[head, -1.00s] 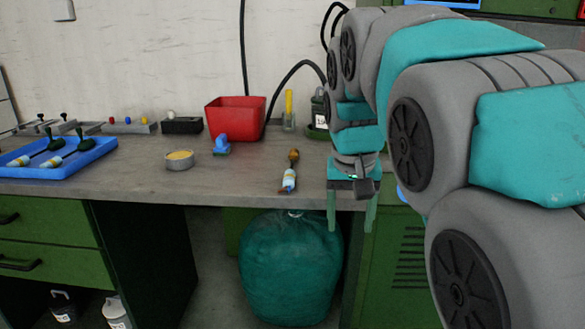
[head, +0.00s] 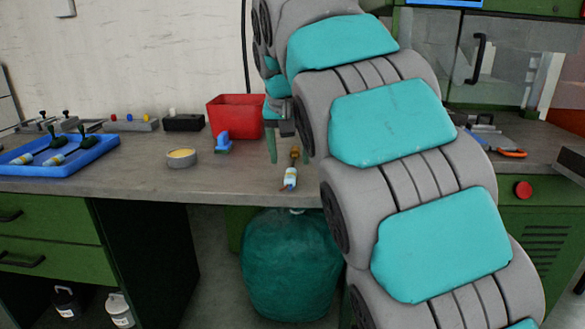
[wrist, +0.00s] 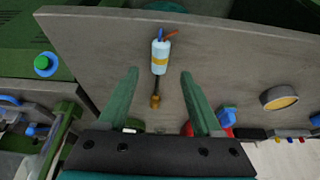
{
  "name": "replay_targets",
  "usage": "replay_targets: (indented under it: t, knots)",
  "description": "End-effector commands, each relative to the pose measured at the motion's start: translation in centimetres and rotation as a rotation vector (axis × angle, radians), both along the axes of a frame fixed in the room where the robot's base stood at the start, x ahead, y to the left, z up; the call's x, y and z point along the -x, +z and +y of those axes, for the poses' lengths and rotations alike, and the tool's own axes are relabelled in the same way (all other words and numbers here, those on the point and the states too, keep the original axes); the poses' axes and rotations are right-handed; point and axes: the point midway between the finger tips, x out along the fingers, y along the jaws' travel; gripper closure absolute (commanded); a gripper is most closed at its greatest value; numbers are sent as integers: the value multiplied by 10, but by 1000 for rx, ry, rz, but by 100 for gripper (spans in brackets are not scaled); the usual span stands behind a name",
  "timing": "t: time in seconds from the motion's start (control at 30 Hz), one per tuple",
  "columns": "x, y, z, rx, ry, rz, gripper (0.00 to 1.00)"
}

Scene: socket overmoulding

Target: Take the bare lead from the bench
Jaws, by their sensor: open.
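The bare lead (head: 290,179) lies on the bench near its front edge, with a white-and-blue sleeve and a brass-coloured tip pointing away from the edge. My gripper (head: 288,150) is open and empty, pointing down over the bench around the lead's far end. In the wrist view my gripper (wrist: 160,72) has one finger on each side of the lead, neither touching it. The height gap is hard to tell.
A blue tray (head: 98,152) with two leads with dark green ends is at the left. A round tin (head: 182,160), a small blue part (head: 222,143) and a red bin (head: 232,118) stand left of the lead. The bench (head: 235,178) between tin and lead is clear.

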Motion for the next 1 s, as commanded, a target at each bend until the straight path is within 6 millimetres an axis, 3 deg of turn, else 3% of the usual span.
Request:
replay_targets:
  t: [0.43,0.7,1.0]
  knots:
    - [-21,-43,-2,1,0,4,34]
    - [-23,-47,-2,1,1,2,34]
    - [-23,-47,-2,1,0,2,66]
